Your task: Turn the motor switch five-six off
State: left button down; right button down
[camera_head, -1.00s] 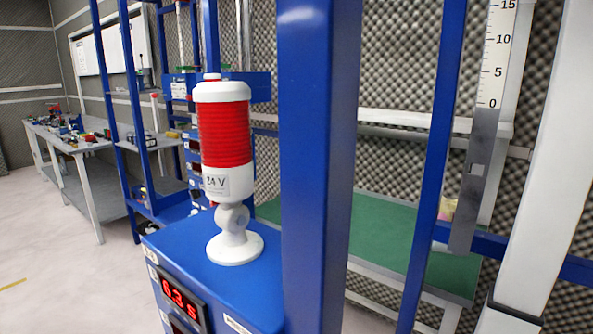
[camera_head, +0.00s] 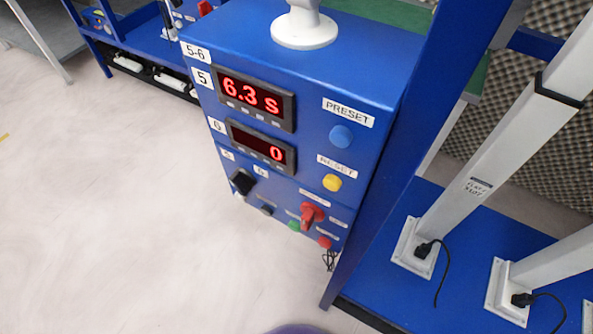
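A blue control box (camera_head: 300,75) labelled 5-6 stands in the upper middle of the head view. Its upper display (camera_head: 254,98) reads 6.3 s and its lower display (camera_head: 261,147) reads 0. Low on its front is a red rotary switch (camera_head: 311,215), with a green button (camera_head: 294,226) and a red button (camera_head: 324,242) just below it. A black knob (camera_head: 242,182) sits to the left. The small labels around the red switch are too blurred to read, so its position is unclear. Neither of my grippers shows in the head view.
A blue PRESET button (camera_head: 341,136) and a yellow RESET button (camera_head: 332,182) are on the same box. A blue upright (camera_head: 420,130) rises just right of it. White posts with black cables stand on a blue base (camera_head: 395,275). The pale floor (camera_head: 130,210) at left is open.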

aim_at(311, 212)
jog(key=k+j, duration=0.15)
jog(key=j, duration=0.15)
jog(key=k+j, duration=0.15)
jog(key=j, duration=0.2)
jog(key=k+j, duration=0.15)
jog(key=j, duration=0.15)
jog(key=k+j, duration=0.15)
jog(key=j, duration=0.15)
jog(key=i+l, duration=0.1)
jog(key=i+u, duration=0.05)
jog(key=i, duration=0.05)
